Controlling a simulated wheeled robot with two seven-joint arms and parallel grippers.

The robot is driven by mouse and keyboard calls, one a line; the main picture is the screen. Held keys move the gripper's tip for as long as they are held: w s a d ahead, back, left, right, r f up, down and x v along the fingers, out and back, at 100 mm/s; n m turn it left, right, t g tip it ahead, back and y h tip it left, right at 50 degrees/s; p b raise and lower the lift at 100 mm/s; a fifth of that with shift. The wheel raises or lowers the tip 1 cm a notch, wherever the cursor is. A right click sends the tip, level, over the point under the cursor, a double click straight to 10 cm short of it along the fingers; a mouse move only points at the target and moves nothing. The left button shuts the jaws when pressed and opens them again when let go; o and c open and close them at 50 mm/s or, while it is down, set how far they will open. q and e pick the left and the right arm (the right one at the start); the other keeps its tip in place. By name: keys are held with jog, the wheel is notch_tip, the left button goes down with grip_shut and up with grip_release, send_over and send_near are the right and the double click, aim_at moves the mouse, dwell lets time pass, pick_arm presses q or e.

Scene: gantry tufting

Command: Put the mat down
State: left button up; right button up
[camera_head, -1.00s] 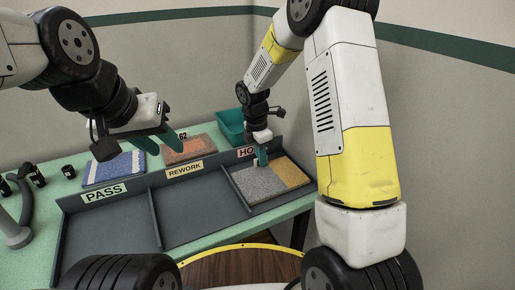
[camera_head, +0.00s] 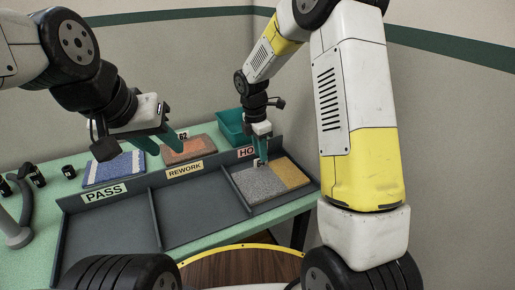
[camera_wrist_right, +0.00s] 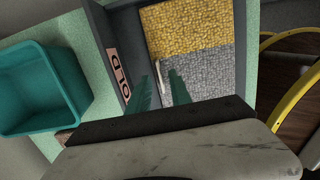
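A grey and yellow mat (camera_head: 265,184) lies flat in the bay at the right, under the sign beginning HO (camera_head: 246,153). It also shows in the right wrist view (camera_wrist_right: 205,70), with a small pale tag at its edge. My right gripper (camera_head: 261,155) is just above the mat's far edge. In the right wrist view its two fingers (camera_wrist_right: 162,85) are apart, with the tag in the gap and nothing clearly gripped. My left gripper (camera_head: 163,142) hangs above the table near the blue mat, open and empty.
A blue and white mat (camera_head: 114,169) and an orange-brown mat (camera_head: 188,149) lie behind the dividers. The PASS bay (camera_head: 108,226) and REWORK bay (camera_head: 195,205) are empty. A teal bin (camera_head: 231,127) stands at the back right. Small black pots (camera_head: 37,177) stand at the left.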

jog(key=s+d+r+m+t, duration=0.1)
jog(key=s+r+m, duration=0.1)
jog(key=r, duration=0.3)
jog(key=s+d+r+m+y, duration=0.1)
jog(key=s+r+m, duration=0.1)
jog(key=r, duration=0.4)
jog(key=s+d+r+m+t, duration=0.1)
jog(key=s+r+m, duration=0.15)
jog(key=r, duration=0.25)
jog(key=s+d+r+m+t+y, duration=0.1)
jog(key=s+d+r+m+t, duration=0.1)
jog(key=s+m, duration=0.5)
jog(key=s+d+r+m+t+y, duration=0.1)
jog(key=s+d+r+m, duration=0.1)
jog(key=s+m, duration=0.6)
jog(key=s, duration=0.3)
jog(key=shift+s+r+t+y, duration=0.25)
jog(key=shift+t+y, duration=0.05)
jog(key=shift+t, duration=0.1)
